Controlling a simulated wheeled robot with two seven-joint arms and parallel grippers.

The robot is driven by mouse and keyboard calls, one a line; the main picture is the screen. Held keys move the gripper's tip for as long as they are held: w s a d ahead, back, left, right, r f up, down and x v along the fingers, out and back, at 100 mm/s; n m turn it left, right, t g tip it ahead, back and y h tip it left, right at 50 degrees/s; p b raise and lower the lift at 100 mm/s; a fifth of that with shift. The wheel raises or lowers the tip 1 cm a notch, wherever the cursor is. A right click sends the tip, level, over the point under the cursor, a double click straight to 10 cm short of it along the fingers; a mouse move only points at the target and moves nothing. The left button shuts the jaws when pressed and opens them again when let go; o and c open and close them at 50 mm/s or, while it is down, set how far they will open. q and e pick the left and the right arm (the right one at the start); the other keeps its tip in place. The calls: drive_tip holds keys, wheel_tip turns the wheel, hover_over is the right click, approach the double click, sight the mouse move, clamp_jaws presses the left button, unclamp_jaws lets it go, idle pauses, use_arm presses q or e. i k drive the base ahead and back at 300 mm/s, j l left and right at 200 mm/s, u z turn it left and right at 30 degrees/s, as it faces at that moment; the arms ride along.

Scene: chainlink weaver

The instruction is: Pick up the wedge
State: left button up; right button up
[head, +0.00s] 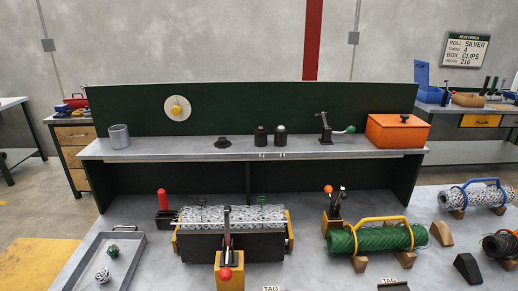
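Two wedge-shaped blocks lie on the grey bench top at the right. One is a brown wooden wedge (441,234), just right of the green mesh roll. The other is a black wedge (467,268), nearer the front edge of the picture. Both appear to stand free on the bench, with their sloping faces visible. Neither of my grippers shows in the head view.
The green mesh roll (370,239) with a yellow handle rests on wooden blocks left of the wedges. A silver roll (474,196) and a dark roll (500,245) lie to the right. A clamp fixture (232,246) stands mid-bench; a tray (84,262) is at left.

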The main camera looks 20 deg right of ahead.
sight(439, 230)
drive_tip(key=z, duration=1.85)
drive_tip(key=u, duration=0.55)
drive_tip(key=i+l+u, duration=0.1)
drive_tip(key=l+u, duration=0.3)
drive_tip(key=i+l+u, duration=0.1)
drive_tip(key=u, duration=0.3)
drive_tip(key=l+u, duration=0.8)
drive_tip(key=k+j, duration=0.05)
